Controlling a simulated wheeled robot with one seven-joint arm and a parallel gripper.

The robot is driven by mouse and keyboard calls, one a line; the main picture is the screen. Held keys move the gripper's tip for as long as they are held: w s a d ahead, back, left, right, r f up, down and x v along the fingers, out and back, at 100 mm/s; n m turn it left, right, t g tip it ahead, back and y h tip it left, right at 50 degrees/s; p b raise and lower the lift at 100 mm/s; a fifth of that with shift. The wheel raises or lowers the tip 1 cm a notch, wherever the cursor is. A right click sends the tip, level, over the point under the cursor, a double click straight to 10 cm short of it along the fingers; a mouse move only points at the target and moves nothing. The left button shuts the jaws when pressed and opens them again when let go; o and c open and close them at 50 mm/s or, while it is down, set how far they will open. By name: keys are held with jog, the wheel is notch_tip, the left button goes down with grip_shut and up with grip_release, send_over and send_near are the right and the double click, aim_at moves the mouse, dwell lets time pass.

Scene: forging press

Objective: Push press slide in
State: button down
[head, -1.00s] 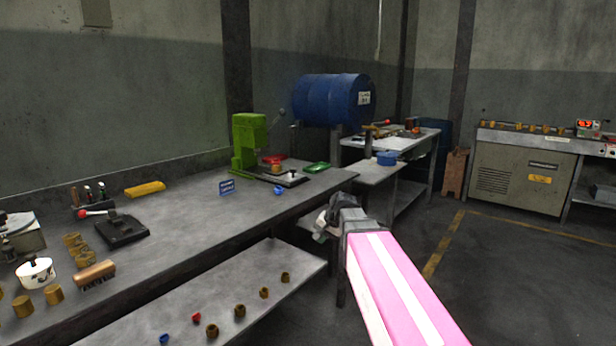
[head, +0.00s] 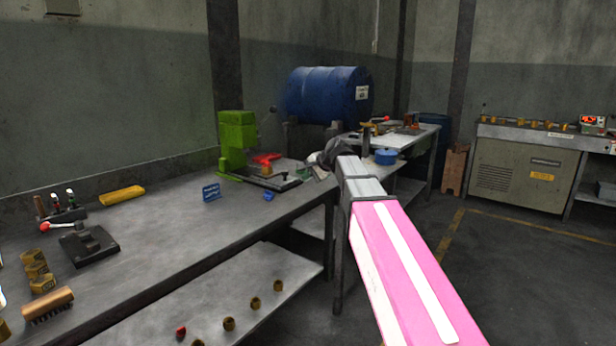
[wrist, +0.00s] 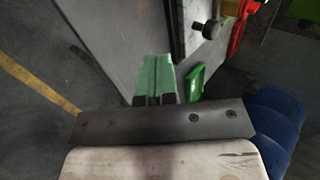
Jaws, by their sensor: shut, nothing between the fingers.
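The green press (head: 236,140) stands on the far end of the long bench. At its foot is the low dark slide plate (head: 272,181), sticking out over the bench top. In the wrist view the slide's dark edge (wrist: 176,30) runs along the bench, with a black knob (wrist: 212,28) at it. My gripper (head: 318,158) is at the bench's far right corner, to the right of the slide and apart from it. In the wrist view its green fingertips (wrist: 155,60) are together and empty, left of the knob.
A green tray (wrist: 194,80) lies close to my fingers. A blue sign (head: 211,192) and a small blue part (head: 269,196) are on the bench. Floor is free to the right.

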aim_at(265, 176)
jog(key=x, duration=0.6)
jog(key=shift+w+a+f, duration=0.2)
jog(key=shift+f, duration=0.05)
jog(key=shift+w+a+f, duration=0.1)
jog(key=shift+w+a, duration=0.7)
jog(key=shift+a, duration=0.15)
jog(key=shift+w+a, duration=0.45)
jog(key=shift+a, duration=0.25)
jog(key=w+a, duration=0.2)
jog(key=a, duration=0.1)
jog(key=w+a, duration=0.3)
jog(key=a, duration=0.1)
jog(key=w+a, duration=0.3)
jog(key=a, duration=0.1)
jog(key=shift+w, duration=0.25)
jog(key=shift+d, duration=0.1)
